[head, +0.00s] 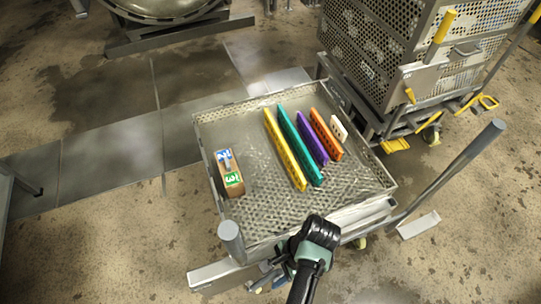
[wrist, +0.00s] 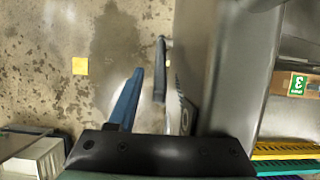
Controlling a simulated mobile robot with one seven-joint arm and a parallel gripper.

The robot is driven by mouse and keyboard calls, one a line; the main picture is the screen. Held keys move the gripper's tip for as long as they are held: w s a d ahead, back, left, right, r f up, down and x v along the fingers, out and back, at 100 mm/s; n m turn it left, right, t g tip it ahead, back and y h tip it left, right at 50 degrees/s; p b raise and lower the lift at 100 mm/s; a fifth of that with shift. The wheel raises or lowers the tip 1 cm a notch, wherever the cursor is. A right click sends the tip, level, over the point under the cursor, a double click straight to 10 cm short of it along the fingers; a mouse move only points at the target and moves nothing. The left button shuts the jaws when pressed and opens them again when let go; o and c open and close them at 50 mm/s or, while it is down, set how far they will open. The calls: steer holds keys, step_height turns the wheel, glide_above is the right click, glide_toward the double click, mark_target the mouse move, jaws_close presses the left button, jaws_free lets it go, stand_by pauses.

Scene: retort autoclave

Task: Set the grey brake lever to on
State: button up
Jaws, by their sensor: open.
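My gripper (head: 268,277) is at the near side of the cart, below the tray's front edge and right of an upright grey post (head: 231,240). A narrow dark grey bar (wrist: 160,68), probably the brake lever, stands between and beyond the jaws. I cannot tell whether it touches a finger, or which setting it is at.
The cart's perforated tray (head: 255,222) holds a small box (head: 229,172) and several coloured slotted strips. A caged trolley (head: 400,75) stands behind at right.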

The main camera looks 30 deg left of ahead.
mark_target(264, 281)
steer(key=shift+x, duration=1.4)
steer(key=shift+w, duration=0.1)
jaws_close()
